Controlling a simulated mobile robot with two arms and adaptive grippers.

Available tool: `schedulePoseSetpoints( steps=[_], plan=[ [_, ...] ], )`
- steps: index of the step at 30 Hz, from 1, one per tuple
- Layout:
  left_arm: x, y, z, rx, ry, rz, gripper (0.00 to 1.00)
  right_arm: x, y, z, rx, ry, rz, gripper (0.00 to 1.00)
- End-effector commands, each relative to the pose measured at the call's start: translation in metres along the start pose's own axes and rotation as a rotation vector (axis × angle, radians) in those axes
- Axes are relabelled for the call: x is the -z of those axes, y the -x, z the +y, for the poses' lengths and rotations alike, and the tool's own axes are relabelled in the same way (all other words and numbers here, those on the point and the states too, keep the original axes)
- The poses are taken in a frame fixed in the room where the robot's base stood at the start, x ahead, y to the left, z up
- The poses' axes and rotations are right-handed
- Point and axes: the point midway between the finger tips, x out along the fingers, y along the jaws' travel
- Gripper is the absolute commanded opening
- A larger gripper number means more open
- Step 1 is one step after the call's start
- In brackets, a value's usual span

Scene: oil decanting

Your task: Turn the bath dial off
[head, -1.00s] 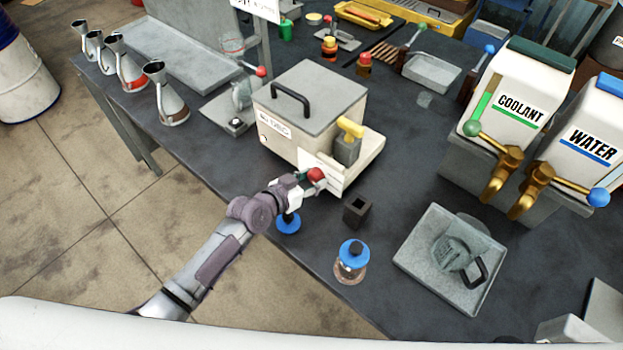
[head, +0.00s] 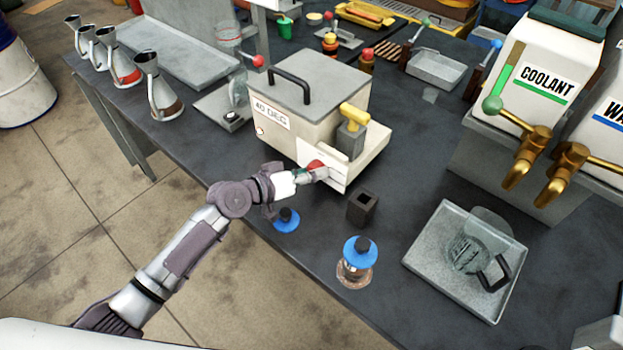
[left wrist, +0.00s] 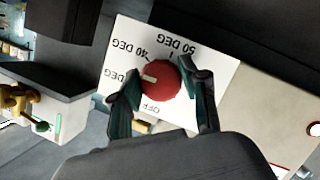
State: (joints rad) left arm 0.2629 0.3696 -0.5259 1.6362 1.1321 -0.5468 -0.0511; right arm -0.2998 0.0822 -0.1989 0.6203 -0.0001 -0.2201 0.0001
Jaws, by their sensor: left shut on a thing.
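The bath (head: 310,90) is a cream box with a grey lid and a black handle. A sign on its side reads "40 DEG" (head: 272,115). Its red dial (head: 316,165) sits on a white plate low at the front corner. In the left wrist view the dial (left wrist: 163,80) has a white mark pointing left, towards a partly hidden "DEG" label. "OFF", "40 DEG" and "50 DEG" are printed around it. My left gripper (head: 308,174) is shut on the dial, one finger on each side of it in the left wrist view. My right gripper is not in view.
A blue-capped bottle (head: 356,262), another blue-topped item (head: 286,220) and a small dark block (head: 362,208) stand near the dial. A grey tray (head: 440,275) with a glass jug lies at right. Coolant and water dispensers with brass taps (head: 533,145) stand behind it.

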Motion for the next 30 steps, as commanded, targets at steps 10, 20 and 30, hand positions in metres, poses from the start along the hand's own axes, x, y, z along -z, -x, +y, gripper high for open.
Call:
schedulePoseSetpoints(
  steps=[10, 20, 30],
  plan=[
    [-0.0007, 0.0002, -0.0009, -0.019, 0.052, -0.002, 0.10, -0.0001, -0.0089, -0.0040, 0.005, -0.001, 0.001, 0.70],
    [-0.0006, 0.0003, -0.0008, -0.019, 0.051, -0.002, 0.51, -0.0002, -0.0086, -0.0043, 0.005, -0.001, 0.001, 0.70],
    [-0.0002, 0.0002, -0.0005, -0.019, 0.050, -0.001, 0.70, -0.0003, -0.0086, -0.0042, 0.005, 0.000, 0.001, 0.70]
  ],
)
